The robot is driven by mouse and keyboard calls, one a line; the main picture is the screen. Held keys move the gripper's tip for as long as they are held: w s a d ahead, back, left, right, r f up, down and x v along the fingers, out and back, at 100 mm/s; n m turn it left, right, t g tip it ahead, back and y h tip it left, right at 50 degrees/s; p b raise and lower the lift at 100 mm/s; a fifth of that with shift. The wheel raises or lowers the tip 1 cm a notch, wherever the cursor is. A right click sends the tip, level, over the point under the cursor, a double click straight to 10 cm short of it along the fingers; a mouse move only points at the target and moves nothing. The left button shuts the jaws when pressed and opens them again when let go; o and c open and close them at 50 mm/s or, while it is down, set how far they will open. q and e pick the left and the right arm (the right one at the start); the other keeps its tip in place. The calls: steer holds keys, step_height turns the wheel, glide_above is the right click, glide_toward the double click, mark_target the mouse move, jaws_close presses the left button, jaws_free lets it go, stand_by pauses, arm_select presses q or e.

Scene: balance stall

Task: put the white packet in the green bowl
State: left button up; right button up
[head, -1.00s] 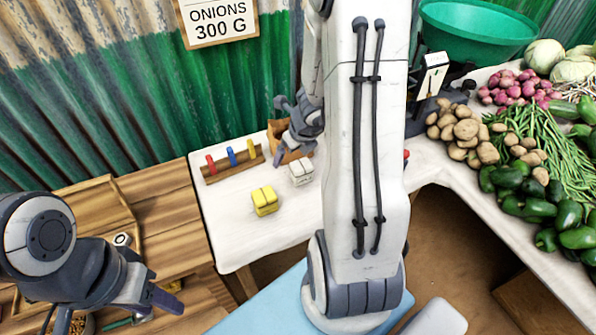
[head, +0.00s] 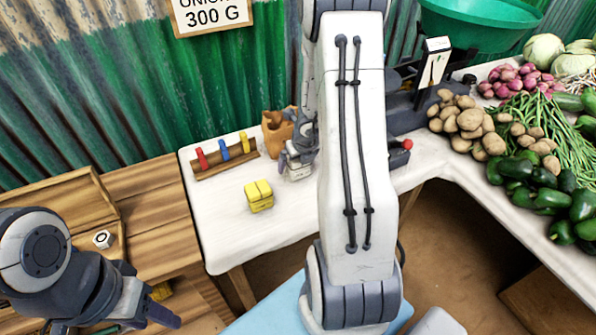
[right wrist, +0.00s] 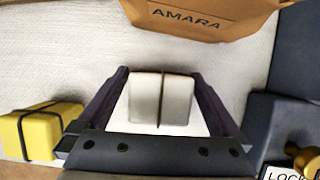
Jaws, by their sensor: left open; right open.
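The white packet (right wrist: 161,98) stands on the white table, tied with a dark band, between the two open fingers of my right gripper (right wrist: 160,105) in the right wrist view. A small gap shows on each side of it. In the head view the white packet (head: 299,172) is partly hidden by the right gripper (head: 297,158). The green bowl (head: 476,28) sits on a dark scale at the back right. My left gripper (head: 160,300) is open and empty at the lower left, over wooden trays.
A yellow packet (head: 258,196) stands left of the white one. A brown paper bag (head: 278,133) and a wooden rack (head: 226,160) with coloured pegs are behind. Potatoes (head: 467,127) and peppers (head: 545,192) lie to the right. My right arm blocks the middle.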

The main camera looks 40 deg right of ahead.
steer(key=shift+f, duration=0.1)
steer(key=shift+w, duration=0.1)
jaws_close()
